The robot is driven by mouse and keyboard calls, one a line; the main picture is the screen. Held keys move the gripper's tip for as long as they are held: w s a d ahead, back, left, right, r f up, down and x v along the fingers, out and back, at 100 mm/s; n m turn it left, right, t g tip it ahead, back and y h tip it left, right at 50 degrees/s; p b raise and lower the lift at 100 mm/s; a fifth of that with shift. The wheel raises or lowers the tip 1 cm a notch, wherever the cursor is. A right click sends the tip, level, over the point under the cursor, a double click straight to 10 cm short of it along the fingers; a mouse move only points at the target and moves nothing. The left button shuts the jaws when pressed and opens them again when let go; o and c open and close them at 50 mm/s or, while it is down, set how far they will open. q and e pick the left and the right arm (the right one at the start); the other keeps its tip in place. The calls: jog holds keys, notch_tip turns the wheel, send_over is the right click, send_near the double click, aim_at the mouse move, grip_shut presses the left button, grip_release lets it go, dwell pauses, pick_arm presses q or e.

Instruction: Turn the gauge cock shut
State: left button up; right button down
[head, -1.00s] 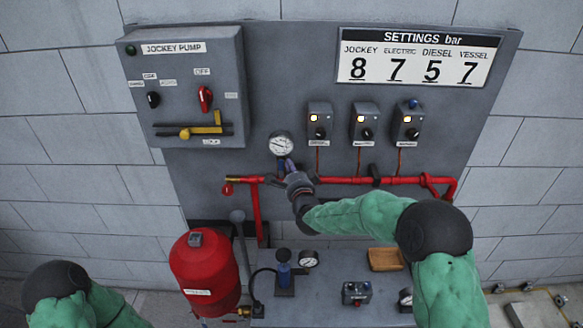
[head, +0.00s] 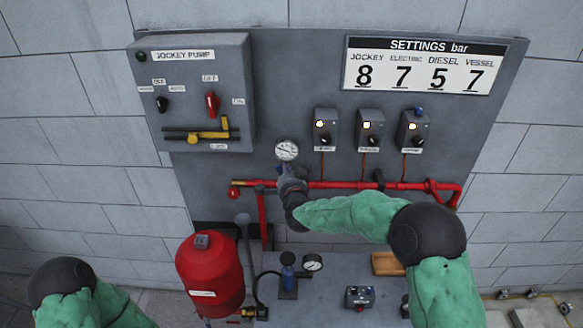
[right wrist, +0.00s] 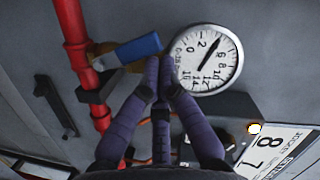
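The gauge cock has a blue lever (right wrist: 139,47) on a brass body, between the red pipe and the round white pressure gauge (right wrist: 208,58) in the right wrist view. The lever points from near the pipe toward the gauge. The gauge also shows in the head view (head: 287,150), where the cock is mostly hidden behind my right gripper (head: 287,170). In the right wrist view the purple fingers of my right gripper (right wrist: 160,62) have their tips together, just beside the lever's gauge-side end, holding nothing visible. Whether they touch the lever is unclear. My left gripper is out of view.
The red pipe (head: 340,185) runs across the grey panel. Three small switch boxes (head: 370,130) sit right of the gauge, and the jockey pump box (head: 192,95) is on the left. A red vessel (head: 211,275) stands below.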

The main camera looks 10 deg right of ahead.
jog(key=w+a+f+n+g+h+p, duration=0.1)
jog(key=a+f+n+h+p, duration=0.1)
jog(key=a+n+p, duration=0.3)
jog(key=shift+w+a+f+n+g+p, duration=0.25)
jog(key=shift+a+f+n+g+p, duration=0.3)
jog(key=shift+n, duration=0.65)
jog(key=shift+d+f, duration=0.15)
jog(key=shift+f, duration=0.05)
